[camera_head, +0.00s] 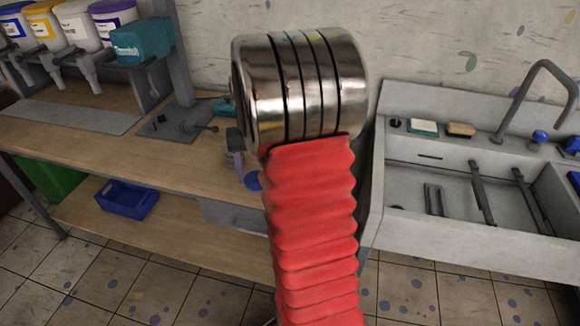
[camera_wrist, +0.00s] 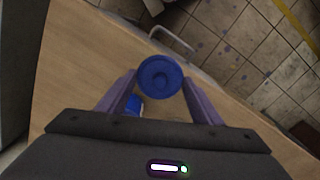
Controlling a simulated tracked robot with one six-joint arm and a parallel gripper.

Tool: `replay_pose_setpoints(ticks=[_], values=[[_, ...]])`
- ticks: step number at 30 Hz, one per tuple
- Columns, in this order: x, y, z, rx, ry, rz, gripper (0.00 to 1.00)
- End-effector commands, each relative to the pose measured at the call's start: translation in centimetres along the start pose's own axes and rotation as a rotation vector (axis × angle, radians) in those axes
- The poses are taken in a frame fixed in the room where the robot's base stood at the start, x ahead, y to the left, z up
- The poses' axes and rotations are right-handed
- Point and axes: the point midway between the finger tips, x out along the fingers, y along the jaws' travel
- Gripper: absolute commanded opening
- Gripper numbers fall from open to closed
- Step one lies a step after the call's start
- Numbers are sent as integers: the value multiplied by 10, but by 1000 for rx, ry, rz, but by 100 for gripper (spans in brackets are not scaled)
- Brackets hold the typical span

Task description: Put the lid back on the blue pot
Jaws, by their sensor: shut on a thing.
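My gripper (camera_wrist: 159,80) is shut on a round blue lid (camera_wrist: 160,74), which sits between its two purple-grey fingertips in the wrist view. The lid shows a raised ring and a darker centre. A small blue-and-white thing (camera_wrist: 132,105) shows below the lid near the left finger; I cannot tell what it is. In the head view my gripper (camera_head: 236,145) is mostly hidden behind my red arm, with a bit of the blue lid (camera_head: 253,181) beside the arm, over the wooden bench. I cannot pick out the blue pot for certain.
Several labelled dispenser tubs (camera_head: 74,25) and a teal box (camera_head: 142,40) stand at the back left of the wooden bench (camera_head: 90,150). A blue crate (camera_head: 127,200) is on the lower shelf. A sink (camera_head: 470,200) with a tap is at the right. The bench front is largely clear.

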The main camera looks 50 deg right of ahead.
Motion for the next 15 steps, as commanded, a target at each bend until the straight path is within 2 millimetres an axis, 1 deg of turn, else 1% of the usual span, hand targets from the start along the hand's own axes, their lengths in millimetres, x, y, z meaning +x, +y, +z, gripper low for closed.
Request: replay_pose_setpoints(ticks=[1, 3, 8, 9, 11, 15], values=[[3, -20, 0, -43, 0, 0, 32], [6, -44, 2, -98, 0, 0, 32], [14, -99, 10, -225, 0, 0, 32], [16, -113, 13, -256, -1, 0, 32], [19, -134, 18, -303, -1, 0, 32], [26, -181, 33, -414, 0, 0, 32]])
